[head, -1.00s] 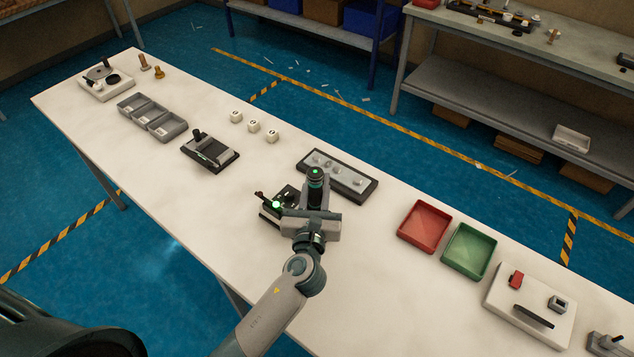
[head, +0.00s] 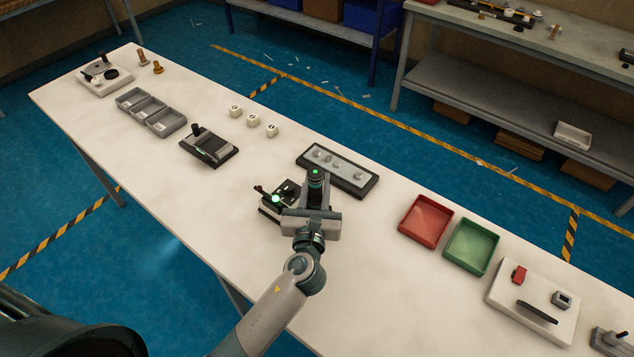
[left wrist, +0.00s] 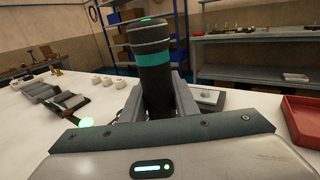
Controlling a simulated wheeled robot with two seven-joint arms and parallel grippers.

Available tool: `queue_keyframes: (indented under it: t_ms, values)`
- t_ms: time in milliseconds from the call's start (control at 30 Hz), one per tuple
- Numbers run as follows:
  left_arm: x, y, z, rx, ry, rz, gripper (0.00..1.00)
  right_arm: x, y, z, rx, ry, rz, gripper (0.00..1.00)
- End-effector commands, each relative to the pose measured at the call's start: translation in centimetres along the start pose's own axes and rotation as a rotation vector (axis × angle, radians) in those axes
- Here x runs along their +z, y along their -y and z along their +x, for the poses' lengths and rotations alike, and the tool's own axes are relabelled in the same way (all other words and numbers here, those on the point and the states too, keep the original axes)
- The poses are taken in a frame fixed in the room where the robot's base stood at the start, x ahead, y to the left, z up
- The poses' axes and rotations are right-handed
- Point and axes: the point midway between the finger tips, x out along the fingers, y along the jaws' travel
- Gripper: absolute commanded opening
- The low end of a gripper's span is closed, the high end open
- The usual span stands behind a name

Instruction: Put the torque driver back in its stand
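The torque driver (head: 316,187) is a dark upright cylinder with a teal band and a green light on top. It also shows large in the left wrist view (left wrist: 153,75). My left gripper (head: 314,207) is around its lower part, with one finger on each side, and appears shut on it. The driver's lower end is hidden by the gripper. A black fixture (head: 275,205) with a glowing green light stands directly left of the gripper. I cannot tell whether it is the stand or whether the driver touches it. My right gripper is not in view.
A dark-framed grey tray (head: 338,171) lies close behind the driver. Red (head: 425,222) and green (head: 471,247) bins stand to the right. A black device (head: 209,147), white cubes (head: 253,121) and grey bins (head: 150,112) are left. Bare tabletop lies between.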

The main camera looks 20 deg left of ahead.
Motion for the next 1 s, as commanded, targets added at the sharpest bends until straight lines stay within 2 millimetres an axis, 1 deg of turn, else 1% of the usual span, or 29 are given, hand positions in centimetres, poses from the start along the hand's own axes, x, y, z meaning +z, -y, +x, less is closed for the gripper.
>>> queue_keyframes:
  t_ms: [33, 67, 400, 567, 667, 767, 867, 1000]
  values:
    - [0.1, 0.0, 0.0, 0.0, 0.002, -0.001, 0.4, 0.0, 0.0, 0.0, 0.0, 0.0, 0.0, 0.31]
    - [0.1, 0.0, 0.0, 0.0, 0.002, -0.001, 0.47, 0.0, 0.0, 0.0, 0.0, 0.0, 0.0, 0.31]
    - [-0.1, 0.0, -0.1, 0.0, -0.002, 0.0, 0.47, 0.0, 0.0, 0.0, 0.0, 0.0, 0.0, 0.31]
    - [-0.2, 0.0, -0.8, -0.001, -0.002, 0.0, 0.47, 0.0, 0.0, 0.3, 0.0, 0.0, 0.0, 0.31]
    - [-0.3, 0.0, -1.7, -0.001, -0.002, 0.0, 0.47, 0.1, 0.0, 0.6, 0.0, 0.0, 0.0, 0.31]
    - [-0.3, 0.0, -3.1, 0.0, -0.002, 0.0, 0.47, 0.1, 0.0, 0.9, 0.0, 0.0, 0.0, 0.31]
    - [-0.4, 0.0, -4.8, -0.001, -0.002, -0.001, 0.47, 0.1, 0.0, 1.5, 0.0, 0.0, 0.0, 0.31]
    - [-0.4, 0.0, -7.6, -0.001, -0.003, -0.001, 0.47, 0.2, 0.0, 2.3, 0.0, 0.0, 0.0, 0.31]
